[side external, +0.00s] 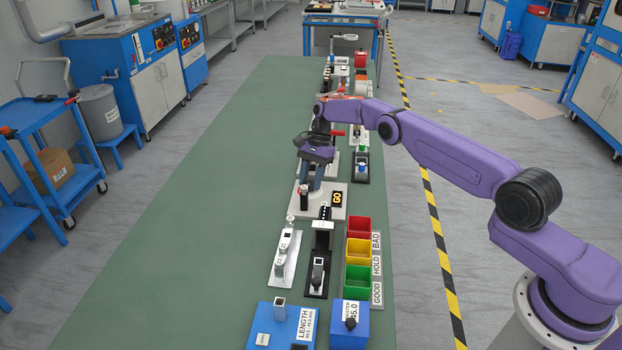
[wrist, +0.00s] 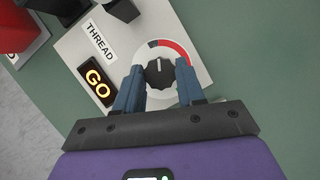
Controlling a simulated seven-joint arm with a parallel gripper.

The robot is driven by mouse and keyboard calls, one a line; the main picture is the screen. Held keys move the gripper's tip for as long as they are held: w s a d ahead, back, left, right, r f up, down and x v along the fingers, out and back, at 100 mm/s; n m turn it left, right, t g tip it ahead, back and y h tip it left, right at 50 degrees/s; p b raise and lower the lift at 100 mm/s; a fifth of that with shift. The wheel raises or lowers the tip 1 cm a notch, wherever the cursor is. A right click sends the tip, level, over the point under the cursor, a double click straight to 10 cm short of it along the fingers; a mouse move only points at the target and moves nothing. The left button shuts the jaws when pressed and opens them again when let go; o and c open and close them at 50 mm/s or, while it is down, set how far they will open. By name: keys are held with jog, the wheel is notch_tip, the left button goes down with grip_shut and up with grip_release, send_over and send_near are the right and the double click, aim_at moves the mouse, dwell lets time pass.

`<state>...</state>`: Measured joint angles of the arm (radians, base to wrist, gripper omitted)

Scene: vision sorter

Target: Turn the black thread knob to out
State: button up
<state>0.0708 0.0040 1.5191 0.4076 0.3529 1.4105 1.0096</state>
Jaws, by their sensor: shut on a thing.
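The black thread knob (wrist: 160,73) sits on a white plate (wrist: 205,65) in the wrist view. Its white pointer line faces up in the picture, toward the left part of the red arc (wrist: 178,47) on the dial ring. A THREAD label (wrist: 101,41) and a lit display reading GO (wrist: 98,83) are left of the knob. My gripper (wrist: 160,80) has its blue-grey fingers on both sides of the knob, shut on it. In the side external view, my gripper (side external: 312,182) reaches down over the plate (side external: 327,208), and I cannot make out the knob there.
A black post shows beside the dial in the wrist view. Red, yellow and green bins (side external: 358,250) stand nearer the camera, with gauge fixtures (side external: 286,254) beside them. More fixtures line the bench behind my gripper. The green bench (side external: 190,220) is clear on the left.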

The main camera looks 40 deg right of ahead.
jog(key=o, duration=1)
jog(key=shift+o, duration=0.2)
jog(key=shift+v, duration=2.3)
notch_tip(320, 180, up, 7)
jog(key=shift+r, duration=0.25)
jog(key=shift+d, duration=0.1)
